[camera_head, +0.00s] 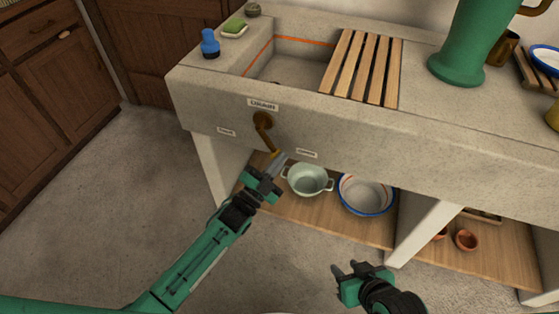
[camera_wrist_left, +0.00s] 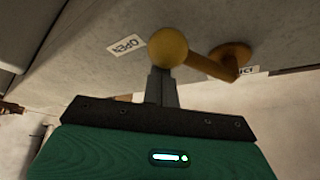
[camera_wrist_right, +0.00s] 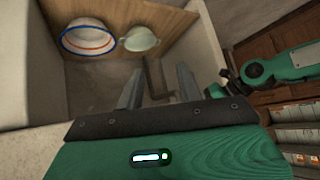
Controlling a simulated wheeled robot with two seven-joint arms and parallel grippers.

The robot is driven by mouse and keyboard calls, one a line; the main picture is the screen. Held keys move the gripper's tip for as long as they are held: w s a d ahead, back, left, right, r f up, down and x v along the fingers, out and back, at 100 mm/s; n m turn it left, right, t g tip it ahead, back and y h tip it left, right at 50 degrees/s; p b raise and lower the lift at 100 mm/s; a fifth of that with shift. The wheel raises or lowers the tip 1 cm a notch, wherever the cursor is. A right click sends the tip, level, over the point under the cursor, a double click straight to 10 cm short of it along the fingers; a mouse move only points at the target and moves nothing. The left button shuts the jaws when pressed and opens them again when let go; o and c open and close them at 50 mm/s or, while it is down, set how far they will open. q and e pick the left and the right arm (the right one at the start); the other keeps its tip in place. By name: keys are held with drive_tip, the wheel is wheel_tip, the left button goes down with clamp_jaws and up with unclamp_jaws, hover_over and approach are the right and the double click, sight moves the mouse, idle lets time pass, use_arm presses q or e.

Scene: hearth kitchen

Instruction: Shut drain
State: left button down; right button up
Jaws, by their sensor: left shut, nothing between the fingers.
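The brass drain lever (camera_head: 264,134) is on the stone sink's front, under a DRAIN label (camera_head: 263,104). It hangs down and slightly right from its round pivot. In the left wrist view its ball knob (camera_wrist_left: 168,47) is near an OPEN label (camera_wrist_left: 126,44), with a second, partly hidden label (camera_wrist_left: 248,70) by the pivot. My left gripper (camera_head: 281,157) is shut and empty, its fingertips at the knob; the left wrist view shows the fingers overlapping it, but contact is unclear. My right gripper (camera_head: 352,268) is open and empty, low in front of the shelf.
A pale green pot (camera_head: 307,179) and a blue-rimmed bowl (camera_head: 364,194) are on the wooden shelf (camera_head: 320,225) below the sink. A stone leg (camera_head: 425,232) divides the shelf. A blue bottle (camera_head: 210,44) and slatted rack (camera_head: 361,66) are above. The floor left is clear.

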use_arm(q)
drive_tip(key=shift+a, duration=0.15)
